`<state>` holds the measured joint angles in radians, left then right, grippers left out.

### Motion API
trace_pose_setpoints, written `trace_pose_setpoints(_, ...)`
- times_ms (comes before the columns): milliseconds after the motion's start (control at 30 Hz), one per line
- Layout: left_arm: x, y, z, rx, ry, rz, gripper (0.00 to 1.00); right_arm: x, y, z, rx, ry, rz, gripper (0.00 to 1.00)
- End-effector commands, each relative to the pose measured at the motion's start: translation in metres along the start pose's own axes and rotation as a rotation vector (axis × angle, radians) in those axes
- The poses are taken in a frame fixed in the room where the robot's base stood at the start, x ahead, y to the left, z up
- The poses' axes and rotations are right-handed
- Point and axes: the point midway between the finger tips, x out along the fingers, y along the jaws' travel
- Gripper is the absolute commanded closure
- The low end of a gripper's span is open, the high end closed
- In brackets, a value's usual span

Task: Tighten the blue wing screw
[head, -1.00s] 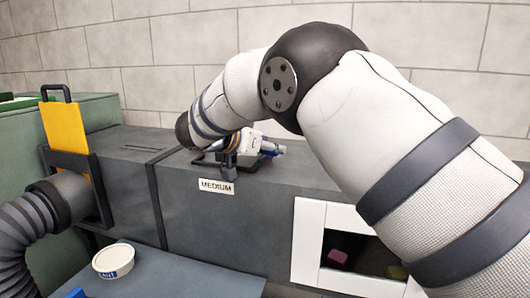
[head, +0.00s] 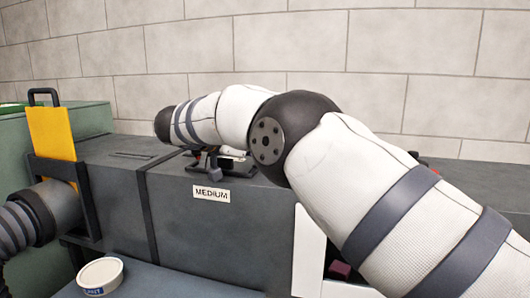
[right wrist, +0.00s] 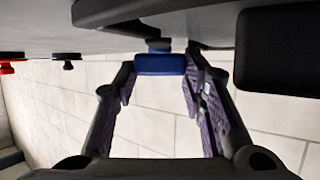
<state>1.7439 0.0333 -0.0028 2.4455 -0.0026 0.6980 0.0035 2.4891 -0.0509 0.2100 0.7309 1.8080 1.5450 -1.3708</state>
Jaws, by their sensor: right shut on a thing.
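The blue wing screw (right wrist: 160,64) shows in the right wrist view as a blue block below a dark grey surface. My right gripper (right wrist: 158,74) has its purple-padded fingers on either side of the screw, and it is shut on it. In the head view my right arm reaches over the grey duct (head: 260,220) and hides the screw and most of the gripper. My left gripper is in neither view.
A label reading MEDIUM (head: 211,194) is on the duct's front. A yellow plate (head: 52,133) stands in a dark frame at left, beside a ribbed hose (head: 20,226). A white tub (head: 101,276) sits in front. A red knob (right wrist: 10,64) and a black knob (right wrist: 68,60) show in the wrist view.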

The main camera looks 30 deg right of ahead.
Motion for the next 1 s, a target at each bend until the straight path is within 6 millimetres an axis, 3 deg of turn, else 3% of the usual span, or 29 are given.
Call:
trace_pose_setpoints(33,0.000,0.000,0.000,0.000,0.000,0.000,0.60,-0.001,0.000,-0.001,0.001,0.000,-0.002,0.60)
trace_pose_setpoints(100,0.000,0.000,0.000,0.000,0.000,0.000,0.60,-0.001,0.000,-0.001,0.001,0.000,-0.002,0.44)
trace_pose_setpoints(133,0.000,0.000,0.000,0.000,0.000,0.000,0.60,0.000,0.000,-0.001,0.001,0.000,-0.002,0.42)
trace_pose_setpoints(467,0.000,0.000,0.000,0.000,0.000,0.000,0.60,-0.004,0.000,0.000,0.000,0.001,-0.001,0.42)
trace_pose_setpoints(567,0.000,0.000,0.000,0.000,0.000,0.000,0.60,-0.022,-0.001,0.000,0.000,0.001,-0.003,0.42)
trace_pose_setpoints(833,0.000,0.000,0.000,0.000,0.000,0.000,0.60,-0.101,-0.001,0.001,0.002,-0.001,-0.004,0.42)
trace_pose_setpoints(1000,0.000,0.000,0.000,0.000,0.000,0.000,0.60,-0.116,-0.001,0.001,0.001,0.000,-0.005,0.42)
